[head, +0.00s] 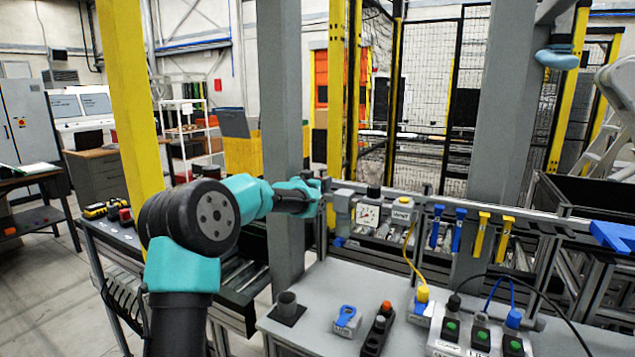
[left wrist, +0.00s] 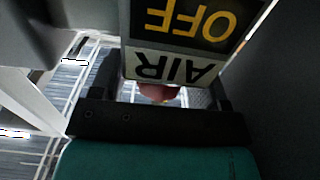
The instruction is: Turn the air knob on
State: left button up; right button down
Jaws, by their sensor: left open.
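My left gripper (head: 326,187) is at the left side of this unit. In the left wrist view a label plate (left wrist: 185,40) reads "AIR" and "OFF" upside down. The left gripper (left wrist: 160,92) is open there, its dark fingers apart on either side of the plate's lower end. A small reddish part (left wrist: 158,91) shows between the fingers, mostly hidden by the plate. I cannot tell whether the fingers touch anything.
The grey table (head: 320,290) holds a dark cup (head: 287,305), a blue and white block (head: 346,319) and several button boxes. Blue and yellow handles hang from the rail to the right. A grey post (head: 281,130) stands behind my left arm. A yellow cable (head: 412,262) hangs down by the unit.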

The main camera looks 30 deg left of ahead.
pick_arm(q)
jog(key=shift+w, duration=0.2)
jog(key=c, duration=0.9)
jog(key=shift+c, duration=0.2)
jog(key=shift+a+r+n+y, duration=0.15)
jog(key=shift+n+y, duration=0.45)
jog(key=shift+y, duration=0.4)
jog(key=shift+s+n+g+y, duration=0.1)
jog(key=shift+n+g+y, duration=0.8)
jog(key=shift+n+y, duration=1.3)
jog(key=shift+m+y, duration=0.3)
jog(key=shift+m, duration=0.2)
jog(key=o, duration=0.7)
jog(key=shift+o, duration=1.2)
